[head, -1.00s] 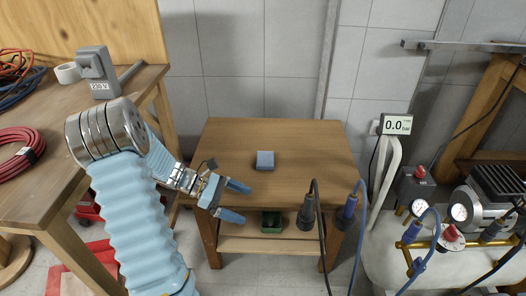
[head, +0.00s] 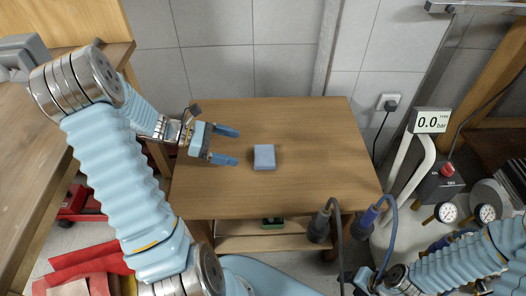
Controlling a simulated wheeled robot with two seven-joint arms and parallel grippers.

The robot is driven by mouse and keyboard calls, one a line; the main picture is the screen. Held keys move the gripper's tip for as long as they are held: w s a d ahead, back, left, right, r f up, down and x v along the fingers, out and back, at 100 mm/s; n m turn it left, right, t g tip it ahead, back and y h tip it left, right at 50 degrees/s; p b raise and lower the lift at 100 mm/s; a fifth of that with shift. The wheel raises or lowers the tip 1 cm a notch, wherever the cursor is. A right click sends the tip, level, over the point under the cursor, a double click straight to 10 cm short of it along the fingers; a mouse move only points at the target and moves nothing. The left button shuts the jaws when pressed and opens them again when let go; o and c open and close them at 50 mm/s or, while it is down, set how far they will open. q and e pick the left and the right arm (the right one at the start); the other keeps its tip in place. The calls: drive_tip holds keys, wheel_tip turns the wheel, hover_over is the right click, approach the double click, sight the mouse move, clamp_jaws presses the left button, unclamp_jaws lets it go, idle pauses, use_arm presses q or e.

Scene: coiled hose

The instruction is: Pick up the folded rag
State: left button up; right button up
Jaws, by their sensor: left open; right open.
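The folded rag (head: 264,157) is a small grey-blue square pad lying flat on the small wooden table (head: 310,190), near its middle. My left gripper (head: 237,147) is open and empty, with its two blue fingers pointing right toward the rag. Its fingertips are just left of the rag, and a small gap shows between them and it. My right gripper (head: 362,281) is at the bottom edge, low and right of the table's front, far from the rag. It is small and partly cut off in the picture.
A black hose end (head: 320,222) and a blue hose end (head: 368,217) hang at the table's front right. A pressure display (head: 431,120) and gauges stand at the right. A wooden workbench (head: 30,170) is at the left. The tabletop around the rag is clear.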

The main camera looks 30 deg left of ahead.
sight(265, 154)
use_arm(q)
drive_tip(key=x, duration=1)
drive_tip(key=shift+w+d+f, duration=0.1)
drive_tip(key=shift+w+f, duration=0.05)
drive_tip(key=shift+f, duration=0.05)
drive_tip(key=c, duration=0.8)
